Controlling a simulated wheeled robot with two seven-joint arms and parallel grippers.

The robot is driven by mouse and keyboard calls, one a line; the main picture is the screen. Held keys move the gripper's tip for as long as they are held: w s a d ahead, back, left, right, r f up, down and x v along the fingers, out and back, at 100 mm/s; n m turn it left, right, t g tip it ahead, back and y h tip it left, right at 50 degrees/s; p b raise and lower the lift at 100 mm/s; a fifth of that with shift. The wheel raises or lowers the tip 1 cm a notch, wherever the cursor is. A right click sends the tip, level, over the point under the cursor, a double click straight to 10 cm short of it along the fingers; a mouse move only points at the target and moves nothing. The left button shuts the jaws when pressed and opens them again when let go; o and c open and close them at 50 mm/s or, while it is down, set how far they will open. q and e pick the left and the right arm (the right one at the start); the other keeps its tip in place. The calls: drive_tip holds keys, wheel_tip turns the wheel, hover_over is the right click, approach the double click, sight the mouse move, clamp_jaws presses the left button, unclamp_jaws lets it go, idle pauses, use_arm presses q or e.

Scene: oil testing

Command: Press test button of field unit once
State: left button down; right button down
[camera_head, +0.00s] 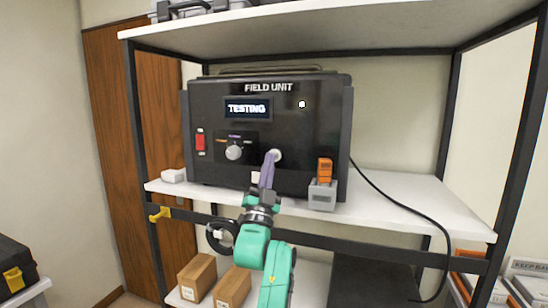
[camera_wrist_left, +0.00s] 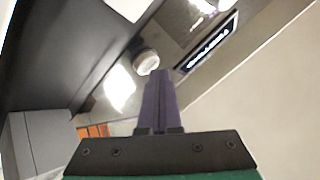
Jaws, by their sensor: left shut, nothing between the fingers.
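The field unit (camera_head: 308,135) is a black box on the middle shelf, with a lit display (camera_head: 247,109) reading "TESTING". A round pale button (camera_head: 277,154) is on its front, right of a selector knob (camera_head: 233,152). My left gripper (camera_head: 270,157) is shut and empty, its purple fingertips right beside the button. In the left wrist view the shut fingers (camera_wrist_left: 160,75) point toward the unit's face, with a round whitish button (camera_wrist_left: 146,62) just past the tips. I cannot tell whether the tips touch it. My right gripper is not in view.
A red switch (camera_head: 200,140) is on the unit's left side. A grey holder (camera_head: 322,195) with an orange item (camera_head: 325,170) stands at the unit's front right. A black cable (camera_head: 405,208) runs over the right of the shelf (camera_head: 440,205). Cardboard boxes (camera_head: 197,277) sit below.

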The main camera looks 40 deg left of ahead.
use_arm(q)
drive_tip(key=shift+s+d, duration=0.15)
drive_tip(key=shift+s, duration=0.2)
drive_tip(key=s, duration=0.1)
drive_tip(key=s+d, duration=0.1)
drive_tip(key=s, duration=0.2)
drive_tip(key=shift+s+d, duration=0.3)
drive_tip(key=shift+s, duration=0.05)
idle(0.7)
